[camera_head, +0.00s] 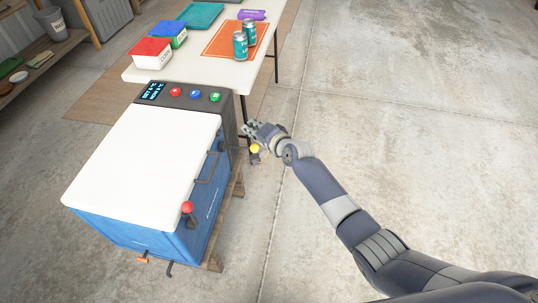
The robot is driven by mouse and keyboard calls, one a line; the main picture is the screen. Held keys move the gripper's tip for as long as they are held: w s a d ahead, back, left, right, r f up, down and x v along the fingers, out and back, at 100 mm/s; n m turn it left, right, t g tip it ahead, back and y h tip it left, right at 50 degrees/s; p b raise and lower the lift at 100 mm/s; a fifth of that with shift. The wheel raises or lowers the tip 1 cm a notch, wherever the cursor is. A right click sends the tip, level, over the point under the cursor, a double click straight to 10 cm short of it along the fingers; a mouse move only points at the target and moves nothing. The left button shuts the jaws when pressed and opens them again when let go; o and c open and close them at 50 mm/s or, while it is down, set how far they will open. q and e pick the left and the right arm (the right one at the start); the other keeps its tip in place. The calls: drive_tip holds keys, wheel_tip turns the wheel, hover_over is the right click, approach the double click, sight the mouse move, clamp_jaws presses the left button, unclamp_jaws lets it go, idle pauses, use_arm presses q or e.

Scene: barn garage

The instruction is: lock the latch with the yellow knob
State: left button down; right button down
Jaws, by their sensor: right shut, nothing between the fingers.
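A blue chest (125,231) with a white lid (140,165) stands at the left, its lid lying flat. The yellow knob (255,149) is off the chest's right side, near the rear corner, on a short dark lever. A red knob (187,207) sits at the lid's right edge nearer the front. My right gripper (250,128) is shut and empty beside the chest, just above and behind the yellow knob in the picture. I cannot tell whether it touches the knob. My left gripper is out of view.
A dark panel (150,104) with a display and red, blue and green buttons runs along the chest's back. Behind it, a white table (190,73) holds boxes, cans (240,46) and trays. A shelf stands at far left. The concrete floor to the right is clear.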

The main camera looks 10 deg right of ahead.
drive_tip(key=shift+r, duration=0.2)
drive_tip(key=shift+r+p, duration=0.65)
drive_tip(key=shift+p, duration=0.1)
drive_tip(key=shift+f, duration=0.1)
